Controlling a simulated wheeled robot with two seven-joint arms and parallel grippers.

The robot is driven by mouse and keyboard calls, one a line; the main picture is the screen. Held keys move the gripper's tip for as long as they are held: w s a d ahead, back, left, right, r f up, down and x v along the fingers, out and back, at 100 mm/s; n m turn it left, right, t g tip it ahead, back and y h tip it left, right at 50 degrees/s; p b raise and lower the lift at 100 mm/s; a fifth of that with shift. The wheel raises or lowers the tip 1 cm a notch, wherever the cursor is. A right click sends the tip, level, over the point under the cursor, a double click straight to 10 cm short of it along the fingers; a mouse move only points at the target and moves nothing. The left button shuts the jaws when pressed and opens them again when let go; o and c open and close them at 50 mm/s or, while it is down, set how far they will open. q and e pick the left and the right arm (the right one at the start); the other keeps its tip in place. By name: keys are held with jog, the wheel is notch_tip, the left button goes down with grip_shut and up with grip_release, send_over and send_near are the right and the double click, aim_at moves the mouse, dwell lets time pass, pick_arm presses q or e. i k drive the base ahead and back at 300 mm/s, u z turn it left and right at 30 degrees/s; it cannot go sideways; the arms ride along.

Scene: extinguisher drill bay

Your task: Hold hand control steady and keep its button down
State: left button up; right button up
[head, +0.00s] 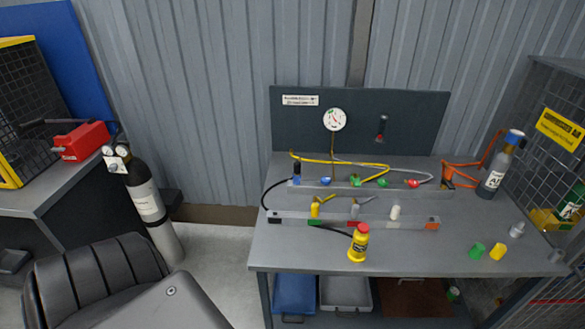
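A small upright yellow unit with a red top and a dark label (358,245) stands near the front edge of the grey workbench (300,252). It looks like the hand control, but a separate button cannot be made out at this size. A black cable (265,192) loops along the bench's left side, and a dark cable end reaches the yellow unit. Nothing is holding or pressing the unit. Neither of my grippers is in the head view.
A grey rail (380,222) with small yellow, grey and white fittings lies behind the unit. A pressure gauge (334,119) is on the back panel. A dark bottle (495,175) and loose green and yellow caps (497,252) are at right.

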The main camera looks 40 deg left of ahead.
aim_at(363, 228)
jog(key=u, duration=0.8)
jog(key=i, duration=0.2)
